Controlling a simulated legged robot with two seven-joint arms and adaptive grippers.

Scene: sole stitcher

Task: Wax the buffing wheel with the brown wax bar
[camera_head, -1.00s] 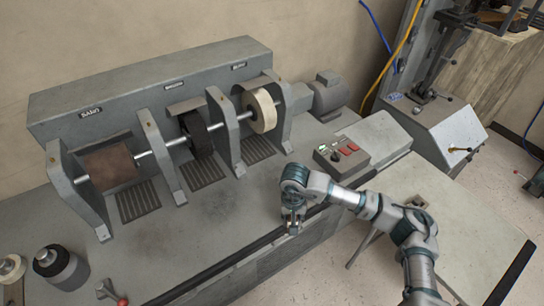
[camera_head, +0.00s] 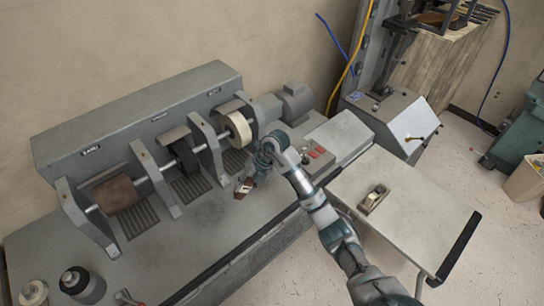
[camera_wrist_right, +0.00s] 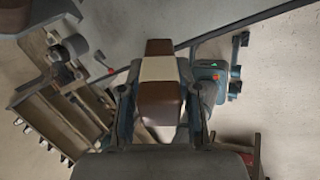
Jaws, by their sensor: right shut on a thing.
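The cream buffing wheel (camera_head: 240,130) sits on the shaft at the right end of the grey machine, between two upright supports. My right gripper (camera_head: 246,184) is shut on the brown wax bar (camera_head: 241,192), in front of and below the wheel and apart from it. In the right wrist view the brown bar (camera_wrist_right: 160,106) has a pale band around it and lies between the two fingers (camera_wrist_right: 160,118). The part of the bar behind the fingers is hidden. My left gripper is not in view.
A black wheel (camera_head: 187,156) and a brown drum (camera_head: 116,194) share the shaft to the left. Bottles (camera_head: 82,284) stand at front left. A side table (camera_head: 418,216) holds a small tool (camera_head: 373,199).

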